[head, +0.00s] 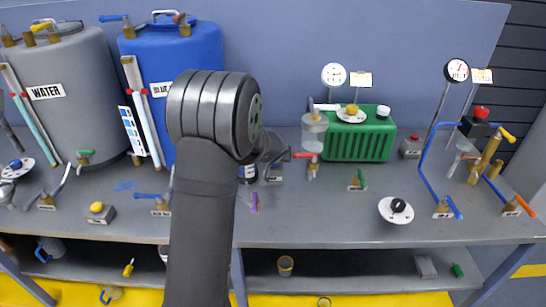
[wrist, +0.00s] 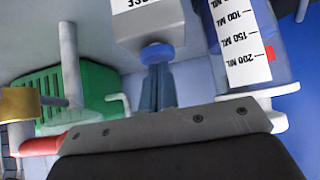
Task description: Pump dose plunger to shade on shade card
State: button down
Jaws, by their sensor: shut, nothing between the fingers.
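The dose pump, a grey block with upside-down lettering ending in "OSE" (wrist: 148,22), is at the top of the wrist view. Its round blue plunger (wrist: 158,52) faces my gripper (wrist: 157,70). The fingers are shut and empty, with their tips at the plunger; I cannot tell whether they touch it. In the head view the pump block (head: 271,176) shows just right of my arm, and my fingers are hidden. The shade card (head: 132,131), white with blue patches, leans by the blue drum. A graduated jar of blue liquid (wrist: 281,62) stands beside the pump in the wrist view.
The green radiator (head: 358,143) and clear header tank (head: 314,133) stand right of my gripper, with a red-handled valve (head: 306,156) close by. The blue drum (head: 196,58) and grey water drum (head: 68,85) stand at left.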

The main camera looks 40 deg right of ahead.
jog(key=shift+a+f, duration=0.1)
jog(key=shift+f, duration=0.1)
notch_tip(320, 180, up, 4)
jog(key=v, duration=1)
jog(key=shift+r, duration=0.25)
notch_tip(320, 180, up, 2)
jog(key=shift+r, duration=0.2)
dwell(0.3)
